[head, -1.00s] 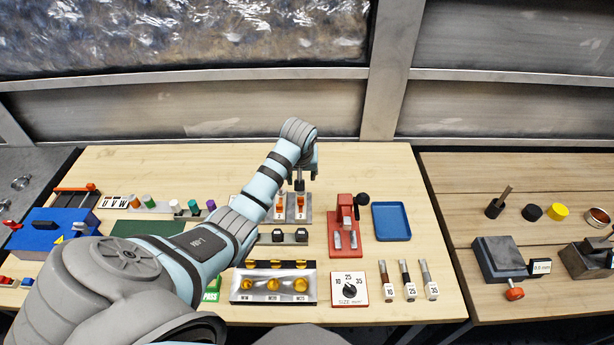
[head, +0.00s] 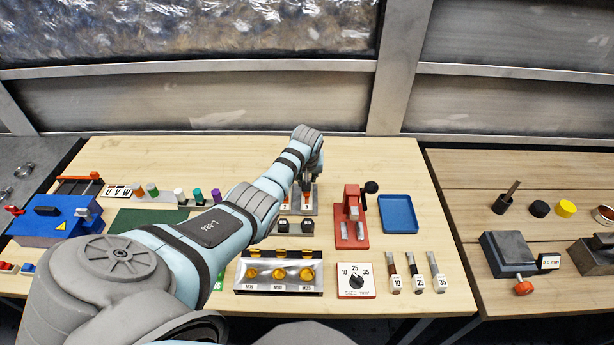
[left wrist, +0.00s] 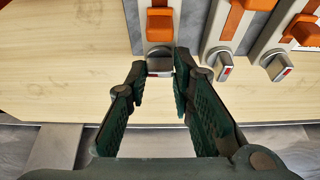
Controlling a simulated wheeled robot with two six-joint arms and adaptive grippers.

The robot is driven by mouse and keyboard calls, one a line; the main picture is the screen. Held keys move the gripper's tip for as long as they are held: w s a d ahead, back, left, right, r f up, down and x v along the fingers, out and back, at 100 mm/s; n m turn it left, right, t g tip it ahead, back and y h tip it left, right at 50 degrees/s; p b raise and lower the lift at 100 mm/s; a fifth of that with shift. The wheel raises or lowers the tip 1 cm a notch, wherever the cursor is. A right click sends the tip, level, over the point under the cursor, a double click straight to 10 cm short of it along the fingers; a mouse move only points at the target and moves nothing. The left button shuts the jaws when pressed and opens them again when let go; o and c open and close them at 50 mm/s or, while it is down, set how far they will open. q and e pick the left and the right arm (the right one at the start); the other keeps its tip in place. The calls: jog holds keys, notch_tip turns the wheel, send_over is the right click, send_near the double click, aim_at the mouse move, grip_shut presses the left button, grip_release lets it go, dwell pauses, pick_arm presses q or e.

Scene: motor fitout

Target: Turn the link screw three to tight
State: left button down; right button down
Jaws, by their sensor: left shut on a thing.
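My left gripper (head: 306,186) reaches down over the right end of the link plate in the head view, by the label 3. In the left wrist view its two dark fingers (left wrist: 160,72) close around the grey knob of link screw three (left wrist: 160,64), below an orange link (left wrist: 159,24). The knob points down the picture. Two more grey screw knobs, the middle one (left wrist: 225,67) and the right one (left wrist: 278,67), sit turned at an angle with red marks at their ends. In the head view the gripper hides most of screw three. My right gripper is not in view.
A red press (head: 352,228) and a blue tray (head: 398,214) stand to the right. Two black blocks (head: 283,226) lie in front of the plate. A lamp box (head: 279,289) and a size dial (head: 356,292) are nearer. Bare wood lies behind.

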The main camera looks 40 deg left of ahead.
pick_arm(q)
jog(key=shift+m+p, duration=0.3)
jog(key=shift+m, duration=0.1)
jog(key=shift+m+h+p, duration=0.3)
jog(key=shift+m+h, duration=0.1)
jog(key=shift+m, duration=0.3)
jog(key=shift+a+m+t+h, duration=0.15)
jog(key=shift+m+t+h, duration=0.2)
jog(key=shift+m, duration=0.45)
jog(key=shift+a+f+m+h, duration=0.1)
jog(key=shift+m+h, duration=0.15)
jog(key=shift+m, duration=0.65)
jog(key=m+b, duration=0.1)
jog(key=m+h+b, duration=0.1)
jog(key=shift+f+m, duration=0.2)
jog(key=shift+m, duration=0.1)
jog(key=m+h+b, duration=0.1)
jog(key=m+b, duration=0.2)
jog(key=b, duration=0.3)
jog(key=m+g+h+b, duration=0.1)
jog(key=m+b, duration=0.3)
jog(key=b, duration=0.3)
jog(key=shift+a+f+m+h, duration=0.1)
jog(key=shift+m+h, duration=0.2)
jog(key=shift+h, duration=0.1)
jog(key=shift+r+m+b, duration=0.2)
jog(key=shift+m+b, duration=0.1)
jog(key=shift+b, duration=0.2)
